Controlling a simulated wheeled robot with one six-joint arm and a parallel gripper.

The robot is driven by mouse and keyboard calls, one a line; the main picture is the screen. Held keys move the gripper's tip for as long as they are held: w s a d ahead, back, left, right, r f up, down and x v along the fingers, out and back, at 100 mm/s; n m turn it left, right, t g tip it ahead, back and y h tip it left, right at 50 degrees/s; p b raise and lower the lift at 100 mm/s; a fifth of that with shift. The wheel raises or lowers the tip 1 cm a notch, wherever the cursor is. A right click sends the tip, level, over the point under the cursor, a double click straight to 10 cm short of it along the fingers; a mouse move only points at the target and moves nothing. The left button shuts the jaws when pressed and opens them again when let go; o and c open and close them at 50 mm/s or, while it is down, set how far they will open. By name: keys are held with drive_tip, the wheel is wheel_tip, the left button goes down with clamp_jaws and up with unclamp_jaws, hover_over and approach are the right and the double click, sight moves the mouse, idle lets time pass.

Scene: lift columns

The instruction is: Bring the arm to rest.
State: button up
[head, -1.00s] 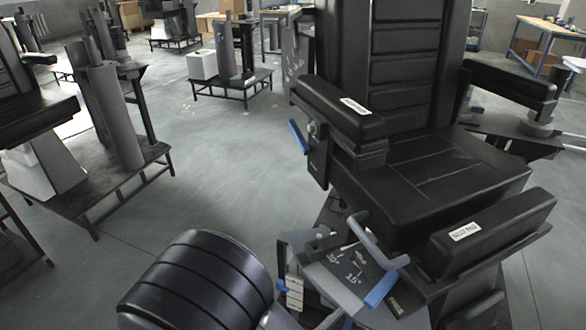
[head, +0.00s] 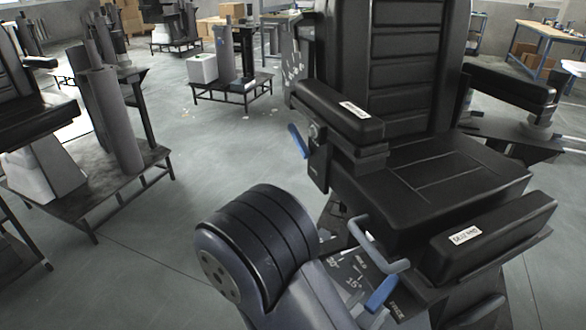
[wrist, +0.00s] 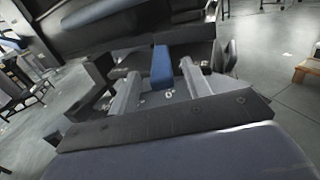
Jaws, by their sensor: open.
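My arm's dark ribbed joint (head: 262,240) stands in the lower middle of the head view, in front of the black chair. In the head view, a blue-ended lever (head: 383,293) and a marked angle plate (head: 350,272) are partly hidden by my arm.
The black chair (head: 430,170) with padded armrests (head: 340,110) fills the right side, close to my arm. A blue side lever (head: 298,140) sticks out from it. A low stand with columns (head: 90,180) is at the left. Grey floor (head: 220,150) between them is clear.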

drive_tip(key=shift+x, duration=1.25)
drive_tip(key=shift+w+r, duration=0.1)
drive_tip(key=shift+w, duration=0.05)
drive_tip(key=shift+w+a+m+g+h+p, duration=0.25)
drive_tip(key=shift+m+g+h, duration=0.1)
drive_tip(key=shift+g, duration=0.1)
drive_tip(key=shift+w+a+m+g+h+p, duration=0.15)
drive_tip(key=shift+m+g+h+p, duration=0.1)
drive_tip(key=shift+m+g+h, duration=0.15)
drive_tip(key=shift+s, duration=0.1)
